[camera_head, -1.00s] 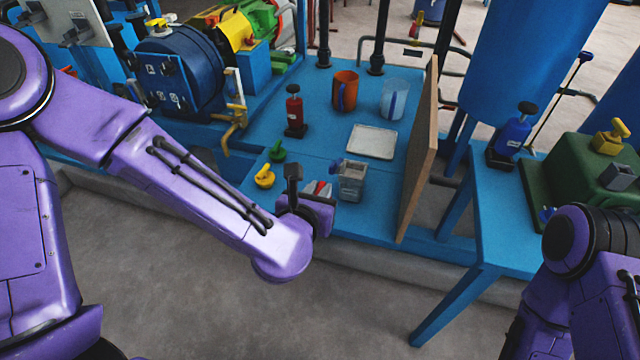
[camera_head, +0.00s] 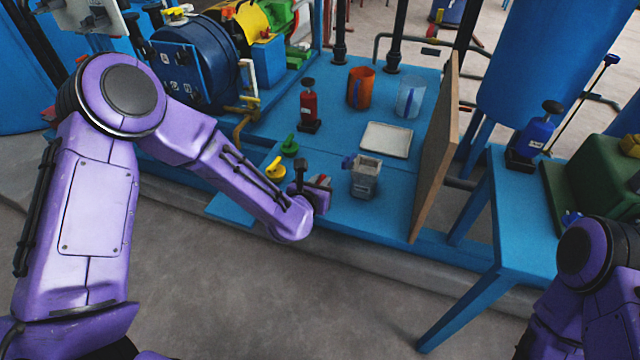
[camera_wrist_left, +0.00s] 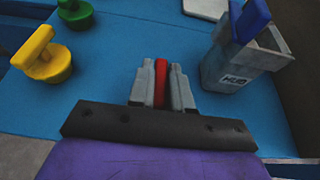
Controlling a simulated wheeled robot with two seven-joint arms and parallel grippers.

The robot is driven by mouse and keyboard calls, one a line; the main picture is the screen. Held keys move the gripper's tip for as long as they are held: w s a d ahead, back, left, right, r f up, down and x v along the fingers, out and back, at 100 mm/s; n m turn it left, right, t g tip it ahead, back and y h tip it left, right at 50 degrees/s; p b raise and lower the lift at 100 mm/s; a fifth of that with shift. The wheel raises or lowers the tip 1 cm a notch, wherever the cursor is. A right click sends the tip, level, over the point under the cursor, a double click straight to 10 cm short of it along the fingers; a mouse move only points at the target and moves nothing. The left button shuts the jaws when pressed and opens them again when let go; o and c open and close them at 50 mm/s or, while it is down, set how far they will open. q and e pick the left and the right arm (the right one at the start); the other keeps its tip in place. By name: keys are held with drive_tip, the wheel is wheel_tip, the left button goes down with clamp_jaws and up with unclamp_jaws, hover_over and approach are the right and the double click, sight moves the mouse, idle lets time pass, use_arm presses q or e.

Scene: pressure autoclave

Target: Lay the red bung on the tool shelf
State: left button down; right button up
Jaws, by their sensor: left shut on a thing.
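My left gripper (camera_head: 318,190) is shut on the red bung, which shows as a narrow red strip (camera_wrist_left: 160,82) between the grey fingers in the left wrist view. Most of the bung is hidden by the fingers. The gripper is over the front part of the blue shelf surface (camera_head: 338,215), between the yellow bung (camera_head: 275,170) and a grey bin (camera_head: 364,180). I cannot tell whether the bung touches the surface. A green bung (camera_head: 290,146) stands behind the yellow one. My right gripper is outside the picture; only part of that arm shows at lower right.
Behind are a red bottle (camera_head: 309,108), an orange mug (camera_head: 360,88), a clear mug (camera_head: 409,97) and a white tray (camera_head: 386,140). A wooden board (camera_head: 436,150) closes the right side. A blue-handled thing (camera_wrist_left: 250,20) sticks out of the bin. Bare blue surface lies around the gripper.

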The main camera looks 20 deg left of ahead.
use_arm(q)
drive_tip(key=shift+f, duration=0.15)
drive_tip(key=c, duration=1.1)
unclamp_jaws()
drive_tip(key=shift+o, duration=0.2)
drive_tip(key=shift+r, duration=0.2)
drive_tip(key=shift+s+r, duration=0.15)
drive_tip(key=shift+s, duration=0.15)
drive_tip(key=v, duration=1.2)
drive_tip(key=s+a+f+m+g+y, duration=0.1)
drive_tip(key=s+a+f+m+g, duration=0.1)
drive_tip(key=s+f+m, duration=0.35)
drive_tip(key=s+a+f+m+g, duration=0.25)
drive_tip(key=f+m, duration=0.35)
drive_tip(key=f, duration=0.4)
drive_tip(key=s+a+f+m+g+y, duration=0.1)
drive_tip(key=s+a+f+m+g, duration=0.2)
drive_tip(key=s+m, duration=0.5)
drive_tip(key=s+a+f+m+g+y, duration=0.1)
drive_tip(key=s+a+f+m+g, duration=0.2)
drive_tip(key=s+a+f+m, duration=0.2)
drive_tip(key=s+f+m, duration=0.2)
drive_tip(key=s+m, duration=0.1)
drive_tip(key=m, duration=0.1)
drive_tip(key=shift+s+a+y+p, duration=0.2)
drive_tip(key=shift+s+y+p, duration=0.1)
drive_tip(key=shift+y+p, duration=0.1)
